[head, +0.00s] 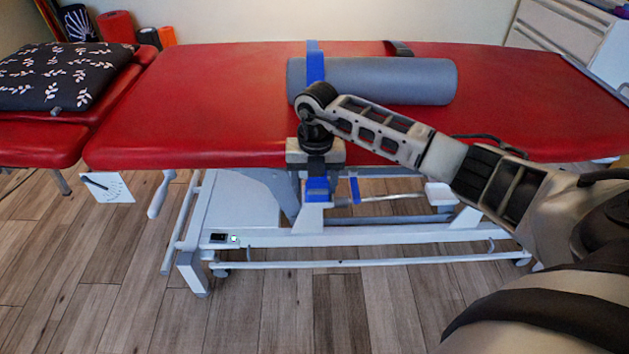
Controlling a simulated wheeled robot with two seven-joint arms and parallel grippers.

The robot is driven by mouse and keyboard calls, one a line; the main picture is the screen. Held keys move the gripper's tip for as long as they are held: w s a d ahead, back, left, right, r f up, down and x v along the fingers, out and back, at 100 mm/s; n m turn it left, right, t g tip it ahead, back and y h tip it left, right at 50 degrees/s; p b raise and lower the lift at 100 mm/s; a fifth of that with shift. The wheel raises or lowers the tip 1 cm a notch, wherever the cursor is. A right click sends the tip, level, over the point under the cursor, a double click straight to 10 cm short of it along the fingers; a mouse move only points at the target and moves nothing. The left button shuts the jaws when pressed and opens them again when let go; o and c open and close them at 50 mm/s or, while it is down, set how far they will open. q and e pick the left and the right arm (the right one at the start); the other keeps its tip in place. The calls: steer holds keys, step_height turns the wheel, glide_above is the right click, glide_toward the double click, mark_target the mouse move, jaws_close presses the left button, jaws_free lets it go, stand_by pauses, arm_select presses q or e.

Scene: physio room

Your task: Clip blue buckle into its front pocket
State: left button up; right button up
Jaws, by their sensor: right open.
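A blue strap (315,62) runs over the grey bolster (385,80) on the red treatment table. Below the table's front edge hangs a blue piece (317,188), with a second narrow blue strip (355,190) to its right. Which of them is the buckle and which the pocket I cannot tell. My right gripper (317,172) points down at the front edge, directly above the first blue piece. It is open; its fingertips are small, and whether they touch the blue piece I cannot tell. My arm hides the strap's middle. My left gripper is out of view.
The red table top (210,100) is bare left of the bolster. A black strap (398,48) lies behind the bolster. A patterned black cushion (65,75) lies on the head section at left. A white lever (158,195) and white frame (340,235) are below. The wooden floor in front is clear.

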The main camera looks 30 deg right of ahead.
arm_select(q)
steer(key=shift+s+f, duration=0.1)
arm_select(e)
steer(key=shift+s+d+f, duration=0.4)
steer(key=shift+d+f, duration=0.05)
steer(key=shift+d, duration=0.1)
steer(key=shift+r, duration=0.1)
steer(key=shift+w+r, duration=0.1)
steer(key=shift+r, duration=0.25)
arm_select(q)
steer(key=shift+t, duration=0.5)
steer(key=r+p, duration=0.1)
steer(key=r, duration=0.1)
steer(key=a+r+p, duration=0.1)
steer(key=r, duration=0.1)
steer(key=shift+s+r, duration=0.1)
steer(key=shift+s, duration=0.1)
arm_select(e)
step_height(320, 180, up, 16)
steer(key=shift+w+a, duration=0.15)
steer(key=shift+a, duration=0.25)
